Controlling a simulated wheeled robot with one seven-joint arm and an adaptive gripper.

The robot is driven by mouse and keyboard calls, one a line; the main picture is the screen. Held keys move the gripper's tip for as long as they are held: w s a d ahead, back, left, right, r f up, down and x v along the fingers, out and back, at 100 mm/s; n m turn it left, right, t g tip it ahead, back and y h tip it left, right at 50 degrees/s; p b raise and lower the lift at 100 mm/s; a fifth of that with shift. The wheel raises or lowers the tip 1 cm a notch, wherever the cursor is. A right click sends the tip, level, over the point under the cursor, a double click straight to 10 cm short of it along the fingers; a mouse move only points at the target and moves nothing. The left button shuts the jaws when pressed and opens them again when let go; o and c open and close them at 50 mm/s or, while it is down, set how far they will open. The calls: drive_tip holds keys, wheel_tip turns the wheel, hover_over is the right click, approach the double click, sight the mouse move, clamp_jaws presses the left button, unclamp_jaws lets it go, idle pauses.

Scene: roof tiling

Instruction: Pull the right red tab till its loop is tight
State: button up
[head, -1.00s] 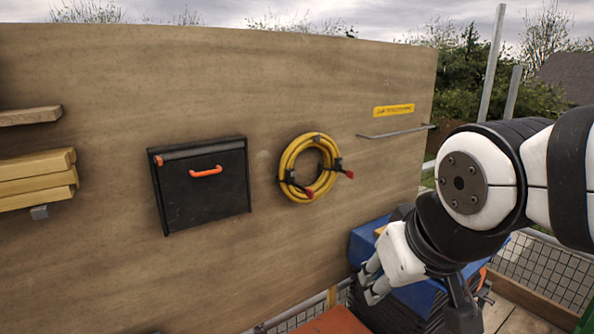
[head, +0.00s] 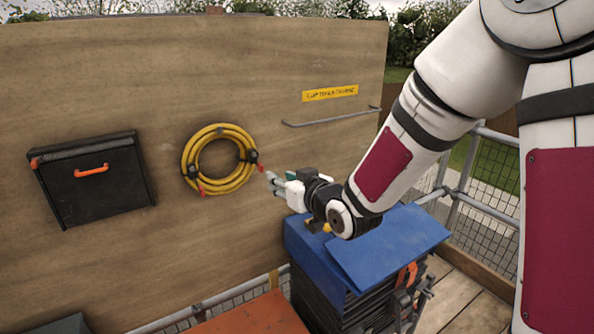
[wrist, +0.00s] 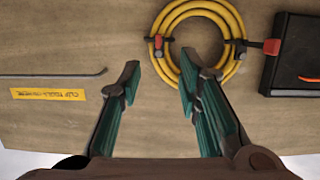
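A yellow hose coil (head: 232,182) hangs on the wooden wall, held by two black straps with red tabs; it also shows in the wrist view (wrist: 168,13). The right red tab (head: 261,168) hangs at the coil's right edge. In the wrist view, which is turned about upside down, a red tab (wrist: 157,43) shows beyond the gap between my fingers. The left red tab (head: 202,191) is at the coil's lower left. My gripper (head: 270,183) is open and empty, just right of the right tab. Its green-padded fingers (wrist: 160,78) stand apart; touch with the tab is not visible.
A black box with an orange handle (head: 92,171) is on the wall to the left. A metal rail (head: 330,118) and a yellow label (head: 330,93) are above right. A blue-covered stack (head: 390,245) stands below my gripper.

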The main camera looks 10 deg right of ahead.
sight(263, 168)
drive_tip(key=x, duration=1.4)
drive_tip(key=shift+w+d+r, duration=0.1)
drive_tip(key=shift+d+r, duration=0.05)
drive_tip(key=shift+r, duration=0.1)
clamp_jaws()
